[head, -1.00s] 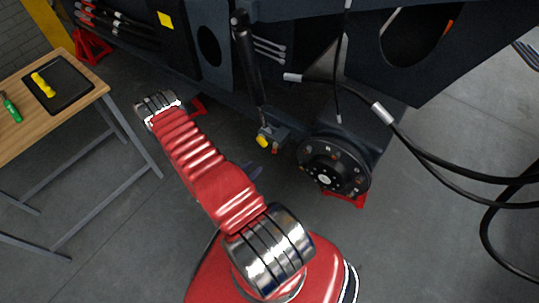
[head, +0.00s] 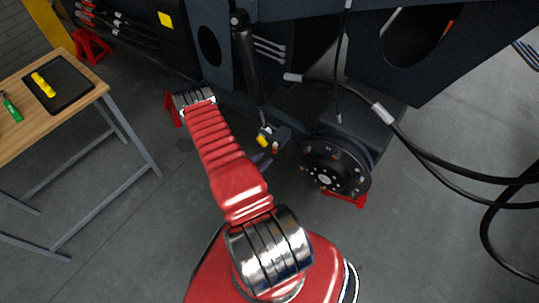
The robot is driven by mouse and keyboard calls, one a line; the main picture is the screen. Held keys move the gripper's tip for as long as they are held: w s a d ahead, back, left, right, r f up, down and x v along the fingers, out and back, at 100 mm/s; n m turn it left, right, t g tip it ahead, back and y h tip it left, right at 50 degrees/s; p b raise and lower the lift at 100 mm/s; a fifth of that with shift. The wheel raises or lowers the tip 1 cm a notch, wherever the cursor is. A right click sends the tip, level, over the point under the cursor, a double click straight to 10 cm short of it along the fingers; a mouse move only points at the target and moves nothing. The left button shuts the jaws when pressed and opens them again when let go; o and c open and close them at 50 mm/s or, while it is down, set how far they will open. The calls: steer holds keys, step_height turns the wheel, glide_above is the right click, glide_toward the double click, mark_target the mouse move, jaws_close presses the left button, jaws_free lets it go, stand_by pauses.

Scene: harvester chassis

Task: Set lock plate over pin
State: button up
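A black cylinder (head: 250,62) hangs down in front of the chassis. At its lower end is a small dark bracket (head: 279,133) with a yellow piece (head: 263,140) and a small red piece beside it. I cannot make out the pin or the lock plate for certain at this size. My red arm crosses the middle of the view and hides most of its own far end. A small dark bluish part (head: 262,161) shows just right of the arm, below the yellow piece, and may belong to my gripper. Its fingers and anything in them cannot be made out.
A black wheel hub (head: 335,166) is right of the bracket, above a red stand (head: 346,199). Black hoses (head: 440,165) cross the right side. A wooden workbench (head: 84,97) at left holds a black tray (head: 63,94), a yellow-handled item and a green-handled tool.

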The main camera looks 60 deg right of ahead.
mark_target(273, 152)
steer(key=shift+x, duration=2.75)
steer(key=shift+c, duration=0.6)
jaws_close()
